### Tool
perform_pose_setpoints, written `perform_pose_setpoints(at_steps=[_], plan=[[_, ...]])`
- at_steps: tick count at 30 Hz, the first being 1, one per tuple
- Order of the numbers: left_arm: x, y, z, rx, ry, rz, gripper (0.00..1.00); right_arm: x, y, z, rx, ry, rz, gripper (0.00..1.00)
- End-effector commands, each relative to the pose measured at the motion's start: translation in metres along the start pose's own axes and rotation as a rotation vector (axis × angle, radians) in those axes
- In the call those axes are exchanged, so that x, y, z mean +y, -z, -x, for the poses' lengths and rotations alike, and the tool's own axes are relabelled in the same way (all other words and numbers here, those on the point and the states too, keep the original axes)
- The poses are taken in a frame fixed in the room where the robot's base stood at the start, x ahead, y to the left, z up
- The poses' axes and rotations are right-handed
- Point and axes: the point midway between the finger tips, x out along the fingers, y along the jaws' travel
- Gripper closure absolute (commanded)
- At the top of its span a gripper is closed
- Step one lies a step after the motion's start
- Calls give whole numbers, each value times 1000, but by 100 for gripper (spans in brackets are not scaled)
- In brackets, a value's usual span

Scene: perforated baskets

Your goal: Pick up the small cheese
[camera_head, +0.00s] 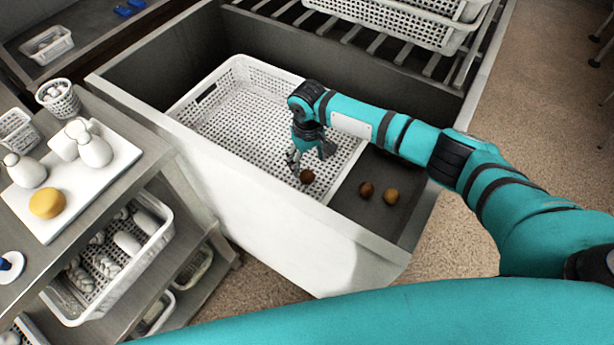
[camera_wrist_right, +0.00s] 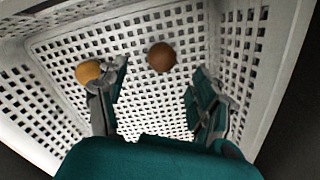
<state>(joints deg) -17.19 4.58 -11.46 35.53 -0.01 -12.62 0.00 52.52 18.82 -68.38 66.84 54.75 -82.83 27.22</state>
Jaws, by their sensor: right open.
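My right gripper (camera_head: 312,158) points down inside a white perforated basket (camera_head: 205,85). A small round brown piece (camera_head: 307,176) lies near its fingertips at the basket's near side. In the right wrist view the gripper (camera_wrist_right: 158,90) is open, with a brown ball (camera_wrist_right: 162,57) seen between and beyond its fingers. A small orange-yellow ball (camera_wrist_right: 88,72) shows beside the left finger, partly covered by it. No label tells which round piece is the small cheese. A larger yellow round piece (camera_head: 47,203) lies on a white board at left. My left gripper is not in view.
The basket stands in a grey basin with a white front wall (camera_head: 270,205). A brown ball (camera_head: 366,189) and an orange ball (camera_head: 391,196) lie on the basin floor right of the basket. Another basket (camera_head: 400,25) sits on slats behind. Shelves with white shapes stand at left.

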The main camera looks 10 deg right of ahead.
Motion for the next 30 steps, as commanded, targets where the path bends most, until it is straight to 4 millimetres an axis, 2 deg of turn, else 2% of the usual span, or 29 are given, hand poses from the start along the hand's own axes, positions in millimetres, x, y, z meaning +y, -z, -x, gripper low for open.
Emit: perform_pose_setpoints(at_steps=[1, 8, 16, 26, 30], plan=[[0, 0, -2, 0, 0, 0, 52, 0, 0, -7, 0, 1, 0, 33], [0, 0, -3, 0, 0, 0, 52, 0, 0, -22, 0, 0, 1, 33], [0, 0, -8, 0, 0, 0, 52, -2, -1, -61, -2, 0, -2, 33], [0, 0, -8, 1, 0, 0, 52, -2, -1, -67, 0, 0, 0, 33], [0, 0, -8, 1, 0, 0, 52, -2, -1, -67, 0, 0, 0, 52]])
